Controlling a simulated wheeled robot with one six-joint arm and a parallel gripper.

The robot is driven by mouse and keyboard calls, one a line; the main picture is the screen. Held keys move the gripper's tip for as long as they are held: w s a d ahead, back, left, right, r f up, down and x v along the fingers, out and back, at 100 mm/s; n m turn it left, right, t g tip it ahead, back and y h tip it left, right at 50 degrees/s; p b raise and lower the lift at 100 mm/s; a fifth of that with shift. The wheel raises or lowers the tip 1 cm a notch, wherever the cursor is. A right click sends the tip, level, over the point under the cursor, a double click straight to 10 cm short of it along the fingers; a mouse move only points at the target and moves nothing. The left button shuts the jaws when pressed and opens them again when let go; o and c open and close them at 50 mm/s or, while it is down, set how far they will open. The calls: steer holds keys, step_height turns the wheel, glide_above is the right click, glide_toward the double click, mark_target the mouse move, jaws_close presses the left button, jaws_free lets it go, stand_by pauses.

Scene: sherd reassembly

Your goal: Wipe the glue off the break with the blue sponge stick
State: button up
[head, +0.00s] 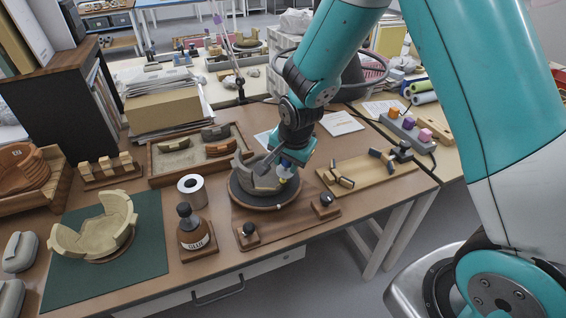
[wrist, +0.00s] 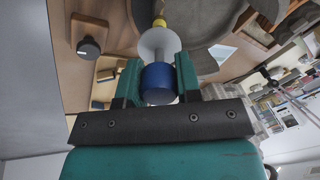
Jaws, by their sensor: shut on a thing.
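My gripper (wrist: 158,78) is shut on the blue handle of the sponge stick (wrist: 158,84). Beyond the handle the stick has a pale round disc and a yellow tip. In the head view my gripper (head: 289,160) is over the right side of a grey broken vessel (head: 252,177), with the stick partly hidden beneath it. The vessel stands on a dark round turntable (head: 240,199) and also fills the top of the wrist view (wrist: 200,22). The yellow tip is close to the vessel's wall; I cannot tell whether it touches. Glue on the break cannot be made out.
A brown glue bottle (head: 194,232) and a white roll (head: 191,190) stand left of the turntable. A pale broken vessel (head: 98,228) sits on a green mat (head: 148,262). A sherd tray (head: 160,178) lies behind. A wooden board (head: 372,174) and a rack of coloured blocks (head: 408,130) are right.

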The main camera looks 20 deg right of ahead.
steer(key=shift+w+p+v, duration=0.15)
steer(key=shift+p+v, duration=1.5)
steer(key=shift+v, duration=0.5)
steer(key=shift+w+p+v, duration=0.1)
steer(key=shift+p+v, duration=1.5)
steer(key=shift+v, duration=0.55)
steer(key=shift+r, duration=0.15)
steer(key=a, duration=0.6)
steer(key=shift+s+b+x, duration=0.3)
steer(key=shift+b+x, duration=2.8)
steer(key=shift+x, duration=1.25)
steer(key=shift+d, duration=3.1)
steer(key=shift+w+p+v, duration=0.15)
steer(key=shift+p+v, duration=1.5)
steer(key=shift+v, duration=0.45)
steer(key=shift+w+p+v, duration=0.15)
steer(key=shift+p+v, duration=1.5)
steer(key=shift+v, duration=0.5)
steer(key=shift+r, duration=0.1)
